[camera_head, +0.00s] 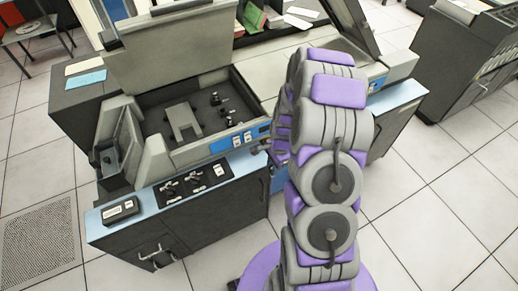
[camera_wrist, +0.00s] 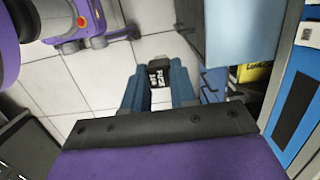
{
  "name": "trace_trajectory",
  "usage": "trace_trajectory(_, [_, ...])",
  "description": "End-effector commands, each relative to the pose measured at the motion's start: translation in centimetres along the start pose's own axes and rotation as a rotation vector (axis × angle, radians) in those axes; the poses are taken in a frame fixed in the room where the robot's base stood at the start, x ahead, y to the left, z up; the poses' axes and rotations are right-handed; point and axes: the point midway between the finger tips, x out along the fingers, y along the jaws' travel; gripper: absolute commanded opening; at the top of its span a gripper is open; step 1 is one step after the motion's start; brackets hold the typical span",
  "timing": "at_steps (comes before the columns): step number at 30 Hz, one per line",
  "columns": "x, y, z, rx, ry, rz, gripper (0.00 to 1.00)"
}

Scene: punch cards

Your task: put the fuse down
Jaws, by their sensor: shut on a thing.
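In the wrist view, the fuse (camera_wrist: 158,77) is a small dark block with white markings. It sits between the blue jaws of my gripper (camera_wrist: 158,72), which are shut on it. White floor tiles show below and beyond it. In the head view my purple and grey arm covers most of the gripper, and I cannot make out the fuse there.
A grey machine (camera_head: 172,153) with a raised lid stands left of my arm, with a light blue ledge (camera_head: 148,196) bearing a small black device (camera_head: 120,210). In the wrist view, a light blue surface (camera_wrist: 245,30) and a blue cabinet front (camera_wrist: 291,90) are close on the right. Tiled floor is open at lower right.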

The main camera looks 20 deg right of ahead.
Motion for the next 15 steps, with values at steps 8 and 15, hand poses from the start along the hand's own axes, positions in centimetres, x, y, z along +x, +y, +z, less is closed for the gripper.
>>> trace_trajectory(8, [0.4, -5.3, -1.5, 0.0, 0.003, -0.004, 0.0])
trace_trajectory(15, [0.6, -9.1, -2.6, 0.0, 0.001, -0.002, 0.0])
